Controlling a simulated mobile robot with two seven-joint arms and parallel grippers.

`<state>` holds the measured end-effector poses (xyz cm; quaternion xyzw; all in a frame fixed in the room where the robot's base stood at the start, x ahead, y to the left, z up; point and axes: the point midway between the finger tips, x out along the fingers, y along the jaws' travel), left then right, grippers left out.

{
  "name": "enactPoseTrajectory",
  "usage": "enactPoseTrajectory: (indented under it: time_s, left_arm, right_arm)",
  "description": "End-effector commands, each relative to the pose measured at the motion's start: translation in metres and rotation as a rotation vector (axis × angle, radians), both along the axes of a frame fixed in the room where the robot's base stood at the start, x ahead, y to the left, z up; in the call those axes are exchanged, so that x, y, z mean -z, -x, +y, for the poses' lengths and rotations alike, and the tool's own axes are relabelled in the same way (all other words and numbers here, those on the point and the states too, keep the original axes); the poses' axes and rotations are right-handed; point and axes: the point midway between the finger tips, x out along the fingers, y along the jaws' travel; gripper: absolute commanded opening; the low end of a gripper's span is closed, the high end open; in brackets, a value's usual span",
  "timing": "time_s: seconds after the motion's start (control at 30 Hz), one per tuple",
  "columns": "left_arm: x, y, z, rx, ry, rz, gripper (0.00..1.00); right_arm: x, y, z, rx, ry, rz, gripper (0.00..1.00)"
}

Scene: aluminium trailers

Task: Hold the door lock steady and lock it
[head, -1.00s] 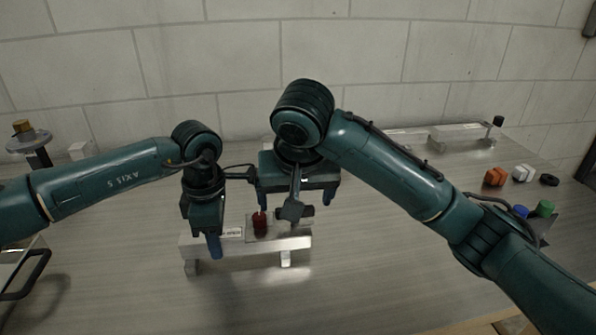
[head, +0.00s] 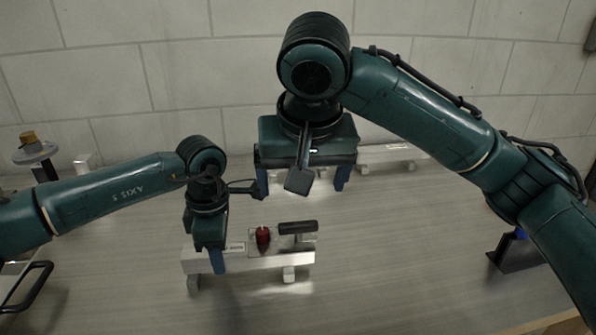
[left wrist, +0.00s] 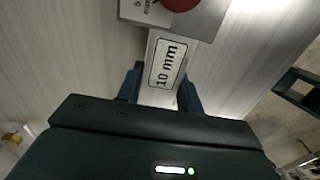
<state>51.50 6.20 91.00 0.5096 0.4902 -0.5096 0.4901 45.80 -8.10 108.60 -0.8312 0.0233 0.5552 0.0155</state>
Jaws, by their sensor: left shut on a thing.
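The door lock is a small plate (head: 284,243) with a red knob (head: 263,237) and a black bar handle (head: 298,227), mounted on a pale aluminium bar (head: 262,262) with short feet. The handle lies roughly along the bar. My left gripper (head: 218,262) is shut on the bar's left end. In the left wrist view its fingers (left wrist: 160,90) straddle the bar at a "10 mm" label (left wrist: 168,63), and the red knob (left wrist: 181,2) shows at the top edge. My right gripper (head: 302,180) is open and empty, above and behind the lock, apart from it.
Another aluminium bar (head: 388,154) stands at the back by the block wall. A black bracket (head: 509,250) is at the right, near my right arm. A brass-topped disc (head: 33,149) and a black handle (head: 28,288) are at the left. The table front is clear.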

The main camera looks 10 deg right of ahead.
Motion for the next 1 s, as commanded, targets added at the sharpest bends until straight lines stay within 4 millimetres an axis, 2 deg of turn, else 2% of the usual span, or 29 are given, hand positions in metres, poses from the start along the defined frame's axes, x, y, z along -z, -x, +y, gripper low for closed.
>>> enactPoseTrajectory:
  time_s: [0.03, 0.33, 0.63, 0.77, 1.0]
  left_arm:
    - [0.000, 0.000, 0.000, 0.000, 0.000, 0.001, 0.38]
    - [0.000, 0.000, 0.000, 0.000, 0.000, 0.000, 0.62]
    - [-0.005, 0.000, 0.000, 0.000, 0.001, -0.001, 0.62]
    - [-0.022, -0.001, 0.000, 0.000, 0.001, -0.003, 0.62]
    - [-0.074, -0.001, 0.000, 0.000, 0.000, -0.004, 0.62]
  right_arm:
    - [0.000, 0.000, 0.000, 0.000, 0.000, 0.000, 0.87]
    - [0.000, 0.000, 0.000, 0.000, 0.000, 0.000, 0.87]
    - [0.000, 0.000, 0.000, 0.000, 0.000, 0.000, 0.87]
    - [0.000, 0.000, 0.000, 0.000, 0.000, 0.000, 0.87]
    - [0.000, 0.000, 0.000, 0.000, 0.000, 0.000, 0.87]
